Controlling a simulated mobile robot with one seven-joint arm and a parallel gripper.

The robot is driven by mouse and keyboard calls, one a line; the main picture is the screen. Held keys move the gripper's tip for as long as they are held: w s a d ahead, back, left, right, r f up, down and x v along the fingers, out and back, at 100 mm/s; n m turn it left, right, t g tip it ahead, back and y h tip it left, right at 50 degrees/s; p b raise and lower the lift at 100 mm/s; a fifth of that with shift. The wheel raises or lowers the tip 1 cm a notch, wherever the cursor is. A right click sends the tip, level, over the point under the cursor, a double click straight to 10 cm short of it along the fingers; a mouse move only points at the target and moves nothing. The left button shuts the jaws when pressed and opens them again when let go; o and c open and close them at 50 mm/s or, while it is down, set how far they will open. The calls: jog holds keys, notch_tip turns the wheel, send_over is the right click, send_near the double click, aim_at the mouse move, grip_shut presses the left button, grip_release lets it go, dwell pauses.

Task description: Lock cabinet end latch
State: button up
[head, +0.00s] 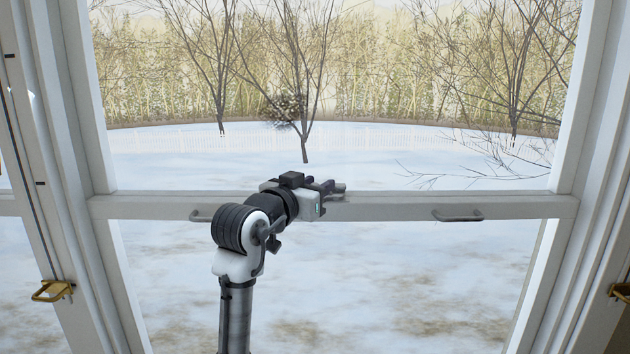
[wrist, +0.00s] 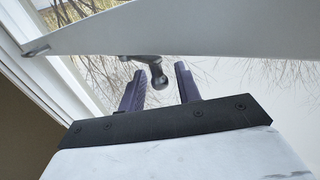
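My gripper (head: 334,188) is at the window's middle rail, a little right of centre in the head view. It also shows in the wrist view (wrist: 159,68), with its two dark fingers apart. A dark grey metal latch lever (wrist: 157,75) with a rounded end lies between the fingertips, with gaps visible on both sides. I cannot tell whether it touches a finger. Its other end runs behind the pale rail. In the head view my gripper largely covers this spot. No cabinet shows; the pictures show a window.
The white window rail (head: 390,207) carries a grey handle (head: 457,216) at right and another handle (head: 201,216) at left. Brass latches sit on the left side frame (head: 52,291) and the right side frame (head: 620,291). Snowy ground and bare trees show through the glass.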

grip_shut()
jog(key=shift+w+m+g+h, duration=0.3)
jog(key=shift+m+g+h, duration=0.45)
jog(key=shift+h, duration=0.2)
jog(key=shift+w+m+g+h, duration=0.3)
jog(key=shift+m+g+h, duration=0.4)
jog(key=shift+h, duration=0.25)
grip_release()
jog(key=b+v, duration=0.5)
jog(key=v, duration=0.9)
